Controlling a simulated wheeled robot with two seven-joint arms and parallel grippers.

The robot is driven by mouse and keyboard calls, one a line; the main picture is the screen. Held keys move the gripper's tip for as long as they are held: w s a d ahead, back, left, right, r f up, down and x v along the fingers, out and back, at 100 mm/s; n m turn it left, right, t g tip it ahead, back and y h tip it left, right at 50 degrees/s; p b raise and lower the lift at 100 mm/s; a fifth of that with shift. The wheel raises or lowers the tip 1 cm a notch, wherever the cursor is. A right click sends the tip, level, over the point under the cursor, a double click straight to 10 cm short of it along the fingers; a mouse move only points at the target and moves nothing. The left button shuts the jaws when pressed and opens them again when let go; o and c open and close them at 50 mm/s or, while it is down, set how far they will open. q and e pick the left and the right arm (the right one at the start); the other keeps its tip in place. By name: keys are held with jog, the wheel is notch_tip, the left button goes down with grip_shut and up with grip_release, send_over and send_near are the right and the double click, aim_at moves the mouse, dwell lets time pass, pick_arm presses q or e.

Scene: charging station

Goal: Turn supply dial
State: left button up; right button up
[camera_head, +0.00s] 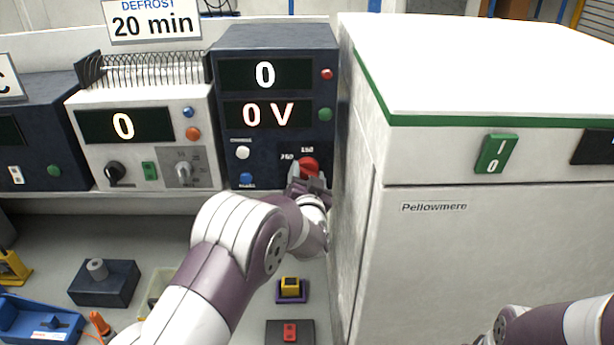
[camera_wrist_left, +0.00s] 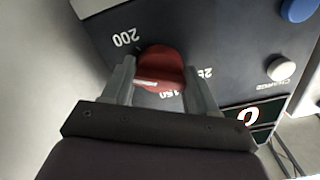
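The supply unit (camera_head: 229,143) is a dark blue box with two displays reading "0" and "0 V". Its red dial (camera_head: 309,166) is at the lower right of the front, with printed numbers around it. In the left wrist view the red dial (camera_wrist_left: 161,67) has a pale mark and sits among the numbers 200, 150 and a partly hidden 25. My left gripper (camera_head: 306,183) is at the dial. Its fingers (camera_wrist_left: 160,82) lie on either side of the dial, very close to it; whether they press on it I cannot tell. My right gripper is out of view.
A large white cabinet (camera_head: 450,250) with a green stripe stands close on the right of the unit. A white unit (camera_head: 145,160) reading "0" stands on the left. Below lie a blue tray (camera_head: 35,322), a dark block (camera_head: 104,285) and a yellow-topped piece (camera_head: 290,288).

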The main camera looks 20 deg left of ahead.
pick_arm(q)
jog(key=shift+d+f+n+b, duration=0.1)
jog(key=shift+n+b, duration=2.55)
jog(key=shift+b, duration=0.55)
jog(key=shift+f+n+b, duration=0.1)
jog(key=shift+n+b, duration=2.55)
jog(key=shift+b, duration=0.5)
jog(key=o, duration=1.1)
jog(key=shift+r, duration=0.1)
jog(key=shift+c, duration=0.2)
